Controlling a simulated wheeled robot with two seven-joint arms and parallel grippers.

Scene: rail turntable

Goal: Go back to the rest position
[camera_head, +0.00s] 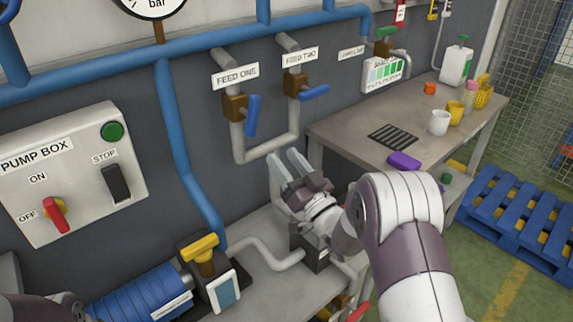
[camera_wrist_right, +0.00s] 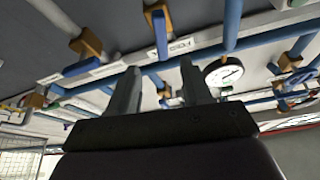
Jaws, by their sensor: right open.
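My right gripper (camera_head: 287,172) is raised in front of the wall, below the FEED ONE and FEED TWO valves. Its two fingers are apart with nothing between them, and they also show apart in the right wrist view (camera_wrist_right: 160,85). The FEED ONE valve (camera_head: 236,107) has a blue handle hanging down. The FEED TWO valve (camera_head: 296,85) has a blue handle pointing sideways to the right. The fingers look close to the pipe under the valves; I cannot tell whether they touch. My left gripper is not in view; only a dark arm part shows at the bottom left.
A pump box (camera_head: 75,165) with a red switch is on the wall at left. A blue pump (camera_head: 150,292) stands below it. A workbench (camera_head: 340,130) at right holds cups, a black grate and a purple item. A blue pallet (camera_head: 520,215) lies on the floor.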

